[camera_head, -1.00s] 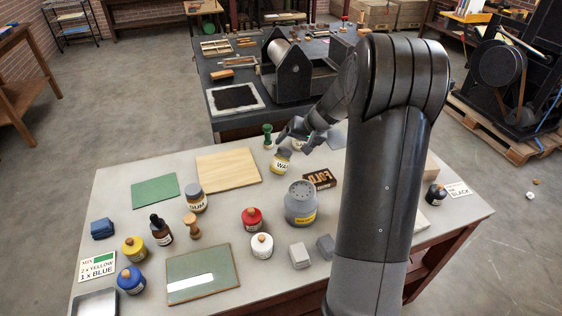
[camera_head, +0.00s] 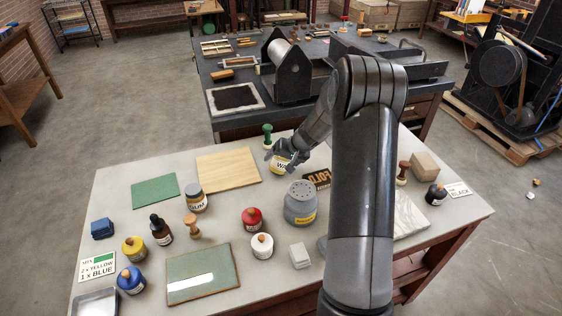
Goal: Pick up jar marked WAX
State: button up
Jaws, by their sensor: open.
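The jar marked WAX (camera_head: 280,167) stands on the pale table near its back edge, right of the wooden board. It has a pale label with dark letters and a yellowish band below. My gripper (camera_head: 281,157) is open at the top of the jar, with fingers on either side of its upper part. The fingers hide the lid, and I cannot tell whether they touch it.
A green-handled tool (camera_head: 267,134) stands close behind the gripper. A grey canister (camera_head: 300,203) and the dark FOLD block (camera_head: 317,179) are close in front and right. A wooden board (camera_head: 228,169) lies left. A GUM jar (camera_head: 195,197) stands further left.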

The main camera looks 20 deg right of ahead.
jog(key=shift+f, duration=0.1)
jog(key=shift+w, duration=0.1)
jog(key=c, duration=1.2)
